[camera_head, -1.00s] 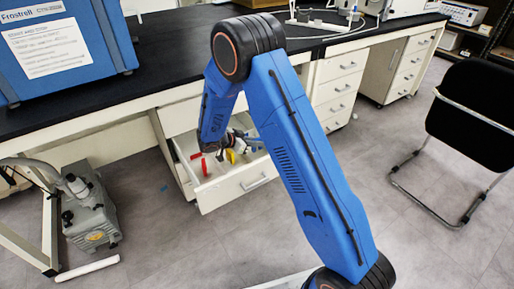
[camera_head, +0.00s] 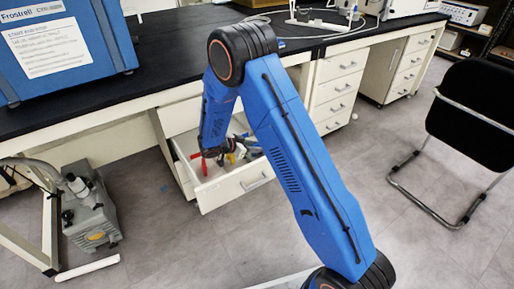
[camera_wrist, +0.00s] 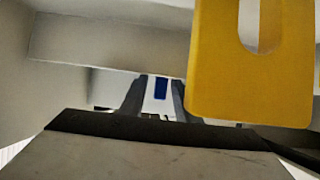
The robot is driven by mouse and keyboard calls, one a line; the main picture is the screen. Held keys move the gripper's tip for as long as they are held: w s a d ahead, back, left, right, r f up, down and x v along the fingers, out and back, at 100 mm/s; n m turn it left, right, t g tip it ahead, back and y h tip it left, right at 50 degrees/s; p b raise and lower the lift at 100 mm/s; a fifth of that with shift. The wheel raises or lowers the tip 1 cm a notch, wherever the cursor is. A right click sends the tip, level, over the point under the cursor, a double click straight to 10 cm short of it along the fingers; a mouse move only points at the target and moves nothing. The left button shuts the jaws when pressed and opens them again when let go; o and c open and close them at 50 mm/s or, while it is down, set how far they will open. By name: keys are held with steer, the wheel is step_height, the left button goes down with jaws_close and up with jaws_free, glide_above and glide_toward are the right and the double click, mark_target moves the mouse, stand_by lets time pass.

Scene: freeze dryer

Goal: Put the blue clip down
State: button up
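The blue clip cannot be made out for certain in either view. In the wrist view, a small blue patch (camera_wrist: 160,88) shows on a pale piece between two grey, finger-like shapes. I cannot tell whether it is the clip or part of my gripper. In the head view, my arm reaches down into the open drawer (camera_head: 228,190), with its dark wrist low over the left part. My gripper is largely hidden there among the drawer's contents, and its opening cannot be judged.
A yellow slotted piece (camera_wrist: 245,85) looms close at the right of the wrist view. In the head view, a red item (camera_head: 204,165) lies at the drawer's left. The black bench top (camera_head: 165,70) overhangs the drawer. A pump (camera_head: 92,215) stands on the floor at left.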

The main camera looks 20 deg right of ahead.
steer(key=v, duration=1.2)
steer(key=s+d+r+n+g+y, duration=0.2)
steer(key=s+d+r+n+y, duration=0.1)
steer(key=s+d+r, duration=0.5)
steer(key=s+d+r+n+g+y, duration=0.1)
steer(key=s+d+r+n+y, duration=0.1)
steer(key=s+d+r, duration=0.7)
steer(key=s+r+n+t+y, duration=0.2)
steer(key=s+r+n+y, duration=0.1)
steer(key=s, duration=0.9)
steer(key=s+a+r+n+t+y, duration=0.1)
steer(key=s+r+n+t+y, duration=0.1)
steer(key=s+n, duration=0.4)
steer(key=s+r+y, duration=0.1)
steer(key=s+r, duration=0.1)
steer(key=s, duration=0.3)
steer(key=shift+s+r+y, duration=0.3)
steer(key=shift+s+r, duration=0.1)
steer(key=shift+c, duration=0.5)
